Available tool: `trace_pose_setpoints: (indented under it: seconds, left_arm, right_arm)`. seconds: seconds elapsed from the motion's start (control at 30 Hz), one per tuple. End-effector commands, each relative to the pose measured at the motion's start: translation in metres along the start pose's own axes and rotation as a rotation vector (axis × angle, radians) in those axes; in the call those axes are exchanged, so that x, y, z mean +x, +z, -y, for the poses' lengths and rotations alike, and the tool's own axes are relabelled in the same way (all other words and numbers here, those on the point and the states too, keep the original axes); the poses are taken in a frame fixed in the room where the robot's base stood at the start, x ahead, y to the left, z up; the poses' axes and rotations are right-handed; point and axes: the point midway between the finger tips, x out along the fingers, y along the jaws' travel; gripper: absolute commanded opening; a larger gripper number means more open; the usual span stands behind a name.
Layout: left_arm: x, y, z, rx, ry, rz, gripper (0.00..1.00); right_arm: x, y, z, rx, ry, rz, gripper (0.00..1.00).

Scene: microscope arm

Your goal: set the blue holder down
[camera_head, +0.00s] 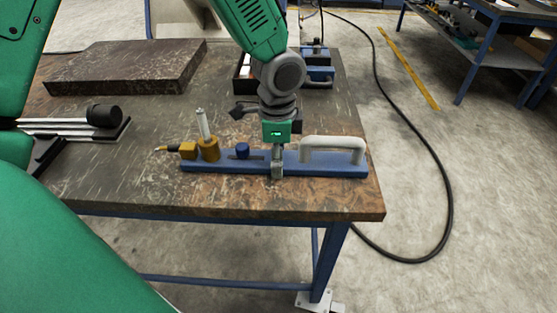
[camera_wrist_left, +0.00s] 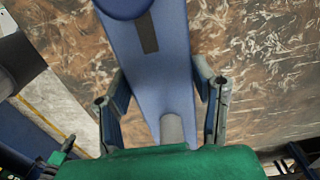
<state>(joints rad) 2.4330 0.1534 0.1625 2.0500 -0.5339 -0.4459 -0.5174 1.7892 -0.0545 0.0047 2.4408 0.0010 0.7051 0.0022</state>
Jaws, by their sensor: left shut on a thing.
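The blue holder (camera_head: 330,170) is a long flat blue bar with a white handle (camera_head: 332,142) at its right end, a dark blue knob (camera_head: 242,150) near its middle, and brass fittings (camera_head: 208,149) at its left end. It lies level along the front of the table; whether it touches the top I cannot tell. My left gripper (camera_head: 278,160) points down and is shut across the bar, between knob and handle. In the left wrist view the bar (camera_wrist_left: 160,85) passes between the fingers of my left gripper (camera_wrist_left: 163,105). My right gripper is out of view.
The dark mottled table (camera_head: 330,200) has its front edge just before the holder. A thick slab (camera_head: 125,68) lies at the back left. A black-headed tool (camera_head: 104,116) lies at left. A box and blue device (camera_head: 318,72) stand behind. A black cable (camera_head: 440,170) crosses the floor.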

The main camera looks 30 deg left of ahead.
Motion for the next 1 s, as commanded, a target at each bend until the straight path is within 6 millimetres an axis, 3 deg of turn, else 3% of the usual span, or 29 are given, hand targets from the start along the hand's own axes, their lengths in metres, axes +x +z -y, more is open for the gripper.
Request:
trace_pose_setpoints:
  seconds: [0.3,0.33,0.37,0.4,0.77,1.0]
  left_arm:
    - [0.002,0.0,0.001,0.0,-0.003,-0.002,0.0]
    - [0.002,0.0,0.0,-0.001,-0.001,-0.001,0.58]
    - [0.002,0.0,0.0,-0.001,-0.001,-0.001,0.68]
    - [0.002,0.0,0.0,-0.001,-0.001,-0.001,0.72]
    - [-0.002,0.0,0.001,-0.001,-0.002,-0.002,0.72]
    - [-0.045,-0.001,0.001,-0.002,-0.004,-0.004,0.72]
  right_arm:
    - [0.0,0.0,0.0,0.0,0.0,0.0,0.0]
    - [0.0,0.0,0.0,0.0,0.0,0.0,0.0]
    - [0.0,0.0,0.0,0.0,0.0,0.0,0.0]
    - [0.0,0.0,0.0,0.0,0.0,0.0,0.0]
    - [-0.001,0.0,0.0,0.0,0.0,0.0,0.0]
    - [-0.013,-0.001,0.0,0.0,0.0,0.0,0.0]
